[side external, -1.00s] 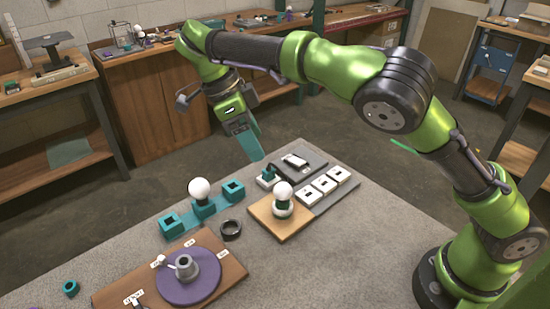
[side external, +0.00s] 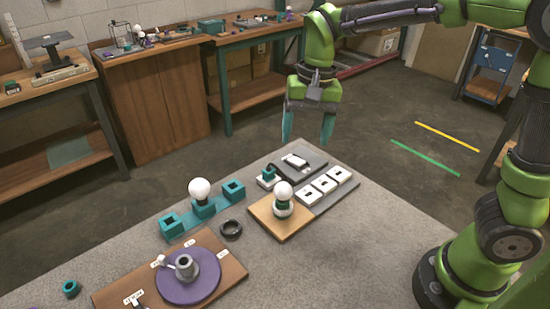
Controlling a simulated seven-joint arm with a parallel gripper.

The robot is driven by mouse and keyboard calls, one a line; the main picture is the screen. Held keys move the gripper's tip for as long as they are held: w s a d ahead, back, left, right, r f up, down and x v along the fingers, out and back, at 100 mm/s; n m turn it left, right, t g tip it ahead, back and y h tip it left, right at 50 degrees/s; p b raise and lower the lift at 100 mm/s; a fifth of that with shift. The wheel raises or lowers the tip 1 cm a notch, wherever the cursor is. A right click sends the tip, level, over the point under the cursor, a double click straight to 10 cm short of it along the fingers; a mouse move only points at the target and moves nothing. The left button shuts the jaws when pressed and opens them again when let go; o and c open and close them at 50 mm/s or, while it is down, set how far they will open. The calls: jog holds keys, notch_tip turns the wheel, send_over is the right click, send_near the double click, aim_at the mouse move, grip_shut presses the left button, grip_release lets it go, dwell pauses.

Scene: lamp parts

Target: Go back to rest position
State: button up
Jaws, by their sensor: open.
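My gripper (side external: 307,136) hangs in the air above the far edge of the table, pointing down. Its two teal fingers are apart with nothing between them. A white bulb (side external: 282,190) stands upright in a teal and white base on a wooden board (side external: 278,229), below and in front of my gripper. Another white bulb (side external: 199,189) stands in the middle socket of a teal holder (side external: 171,226) to the left. My gripper touches none of these.
A purple disc (side external: 188,289) with a grey hub sits on a wooden board at the front left. A black ring (side external: 230,229) lies near the holder. White switch blocks (side external: 324,184) stand on a grey plate. The table's right side is clear.

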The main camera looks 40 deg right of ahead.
jog(key=s+d+r+n+t, duration=0.1)
jog(key=s+d+n+t, duration=0.1)
jog(key=s, duration=0.4)
jog(key=s+d+r+n+t+y, duration=0.1)
jog(key=s+d+r+n+t, duration=0.1)
jog(key=s+t, duration=0.2)
jog(key=shift+s+r+t, duration=0.2)
jog(key=shift+s+t, duration=0.2)
jog(key=shift+s, duration=1.3)
